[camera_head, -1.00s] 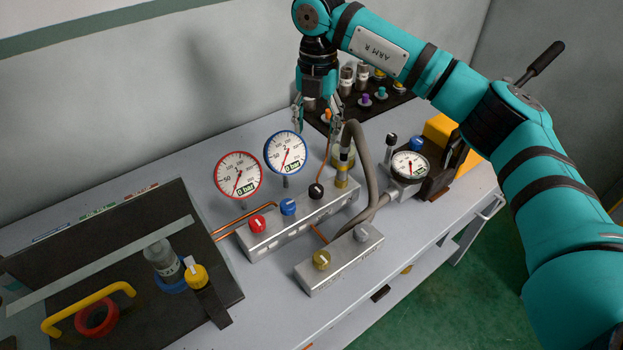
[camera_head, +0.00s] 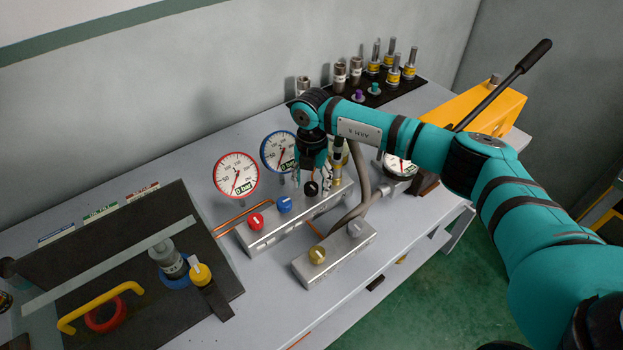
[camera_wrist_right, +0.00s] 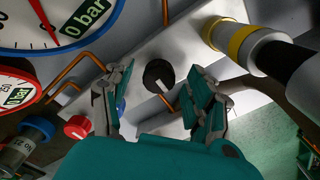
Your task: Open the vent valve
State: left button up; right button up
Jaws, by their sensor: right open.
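The upper grey manifold block (camera_head: 262,236) carries a red knob (camera_head: 256,221), a blue knob (camera_head: 284,204) and a black knob (camera_head: 311,188). I cannot read which knob is the vent valve. My right gripper (camera_head: 312,178) is open and points down over the black knob. In the right wrist view the black knob (camera_wrist_right: 158,75) with its white mark sits between the two open fingers, with a gap to each. The red knob (camera_wrist_right: 78,127) lies to their left there; the blue knob is mostly hidden behind the left finger. My left gripper is not in view.
Two round gauges (camera_head: 236,176) (camera_head: 278,151) stand behind the manifold. A lower block (camera_head: 340,258) with yellow and grey knobs is in front. A thick grey hose (camera_head: 362,172) and a yellow-banded fitting (camera_wrist_right: 235,45) stand close right of the gripper. A black tray is at left.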

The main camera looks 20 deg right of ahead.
jog(key=shift+f, duration=0.25)
jog(key=c, duration=1.1)
jog(key=shift+c, duration=0.2)
